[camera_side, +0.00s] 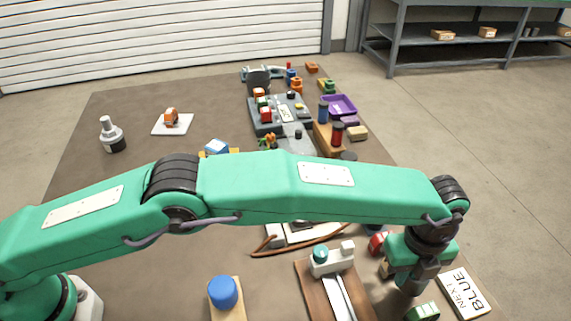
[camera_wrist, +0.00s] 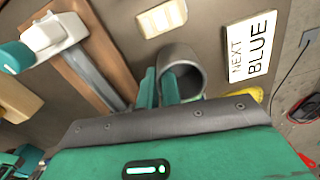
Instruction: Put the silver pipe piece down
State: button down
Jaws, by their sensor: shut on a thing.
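The silver pipe piece (camera_wrist: 184,66) is a short, hollow grey tube. In the wrist view its open end shows at my fingertips, just left of the NEXT BLUE sign. My gripper (camera_wrist: 158,90) is shut on it, with the green fingers at its near left wall. In the side view my gripper (camera_side: 408,284) points down at the lower right, between the brown board and the sign. There the pipe piece is mostly hidden and hard to tell from the fingers. I cannot tell whether its lower end touches the table.
The white NEXT BLUE sign (camera_side: 466,293) lies close right of my gripper. A brown board (camera_side: 311,284) with a white and teal fixture (camera_side: 333,257) is to the left. A small green and white block (camera_side: 423,312) lies in front. A red piece (camera_side: 377,243) is behind.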

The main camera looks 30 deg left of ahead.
jog(key=shift+f, duration=1.85)
jog(key=shift+f, duration=0.1)
jog(key=c, duration=1.6)
grip_release()
notch_tip(320, 180, up, 12)
jog(key=shift+r, duration=0.1)
